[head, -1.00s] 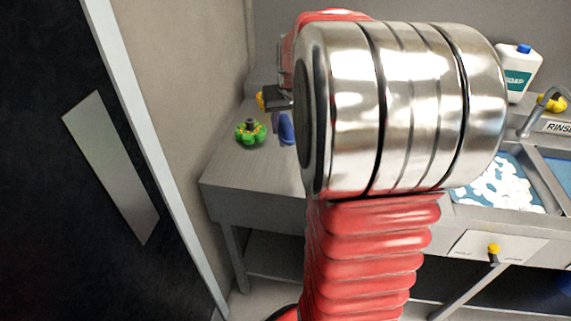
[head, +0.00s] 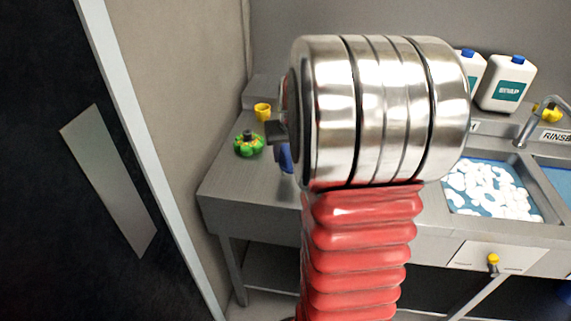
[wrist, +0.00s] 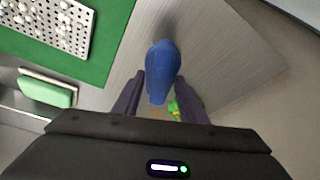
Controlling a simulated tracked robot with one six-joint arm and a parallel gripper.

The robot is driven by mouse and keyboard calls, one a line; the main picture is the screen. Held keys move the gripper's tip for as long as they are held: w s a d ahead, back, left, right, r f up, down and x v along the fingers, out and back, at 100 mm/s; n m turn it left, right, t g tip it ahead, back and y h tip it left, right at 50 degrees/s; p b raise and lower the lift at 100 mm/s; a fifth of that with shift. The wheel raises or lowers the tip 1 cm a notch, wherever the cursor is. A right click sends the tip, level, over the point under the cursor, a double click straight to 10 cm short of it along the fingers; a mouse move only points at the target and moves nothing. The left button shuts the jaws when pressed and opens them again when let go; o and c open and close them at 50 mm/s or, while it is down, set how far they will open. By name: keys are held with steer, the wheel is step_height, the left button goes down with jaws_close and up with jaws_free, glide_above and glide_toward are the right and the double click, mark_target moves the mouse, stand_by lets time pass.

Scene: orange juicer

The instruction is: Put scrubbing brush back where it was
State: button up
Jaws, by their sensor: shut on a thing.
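The scrubbing brush (wrist: 162,70) shows blue between the two dark fingers of my gripper (wrist: 160,88) in the wrist view. The gripper is shut on it. Its blue end points away from the gripper, over the grey metal counter; I cannot tell whether it touches the surface. In the head view only a small blue part of the brush (head: 285,158) shows beside my arm, below a dark part of my gripper (head: 277,132). My arm hides the rest.
A green object (head: 249,145) and a yellow cup (head: 262,112) stand on the counter (head: 225,182) left of my gripper. To the right are a sink with white pieces in blue water (head: 460,203), a faucet (head: 535,115) and white soap bottles (head: 505,85). A wall borders the left.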

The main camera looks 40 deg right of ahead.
steer(key=shift+f, duration=1.85)
steer(key=o, duration=1)
steer(key=shift+f, duration=0.1)
steer(key=v, duration=1.2)
steer(key=shift+w+a, duration=0.1)
steer(key=shift+a, duration=0.05)
